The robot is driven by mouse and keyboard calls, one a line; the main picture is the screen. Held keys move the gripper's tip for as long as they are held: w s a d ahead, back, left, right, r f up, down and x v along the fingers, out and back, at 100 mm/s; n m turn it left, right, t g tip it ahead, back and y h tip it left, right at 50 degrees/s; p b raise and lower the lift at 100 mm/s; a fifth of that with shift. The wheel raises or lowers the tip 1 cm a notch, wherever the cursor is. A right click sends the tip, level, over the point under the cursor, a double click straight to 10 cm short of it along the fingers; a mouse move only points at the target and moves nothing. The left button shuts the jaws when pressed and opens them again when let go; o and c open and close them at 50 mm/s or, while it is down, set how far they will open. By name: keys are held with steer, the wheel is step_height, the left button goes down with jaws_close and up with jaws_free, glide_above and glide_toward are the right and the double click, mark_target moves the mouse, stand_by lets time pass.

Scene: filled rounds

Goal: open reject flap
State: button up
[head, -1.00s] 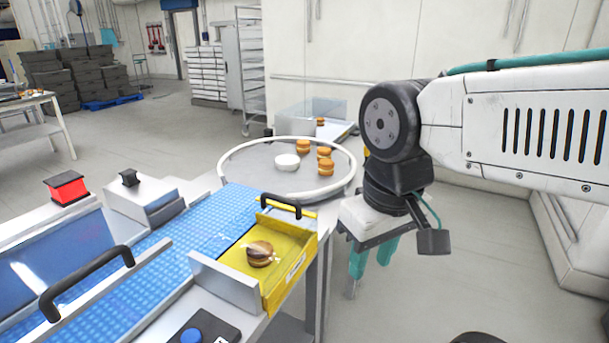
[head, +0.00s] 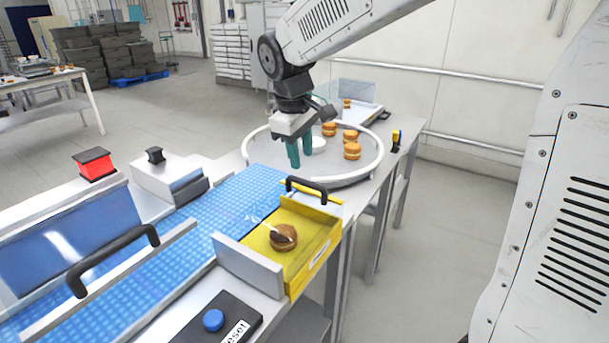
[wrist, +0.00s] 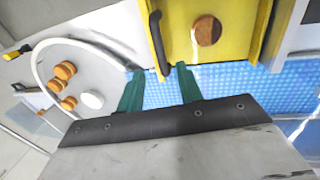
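The yellow reject tray (head: 325,262) is beside the blue belt and holds one filled round (head: 284,238). A black bar handle (head: 307,188) stands on the flap at its far side, which looks shut. The wrist view also shows the handle (wrist: 157,45) and the round (wrist: 206,30). My gripper (head: 300,160) has two teal fingers pointing down. It is open and empty, just beyond the handle in the head view. In the wrist view, the open gripper (wrist: 160,69) has blue belt between its fingers, and the handle lies ahead of them, apparently untouched.
The blue belt (head: 205,225) leads to a rimmed round table (head: 372,172) with several orange-brown rounds (head: 352,151) and a white disc (head: 318,144). A red button box (head: 95,164) and a blue button (head: 213,320) stand nearby. Floor on the right is clear.

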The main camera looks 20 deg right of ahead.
mark_target(306, 181)
steer(key=f, duration=0.4)
steer(key=d+f, duration=0.1)
steer(key=f, duration=0.1)
steer(key=shift+w+f, duration=0.35)
steer(key=shift+f, duration=0.05)
jaws_close()
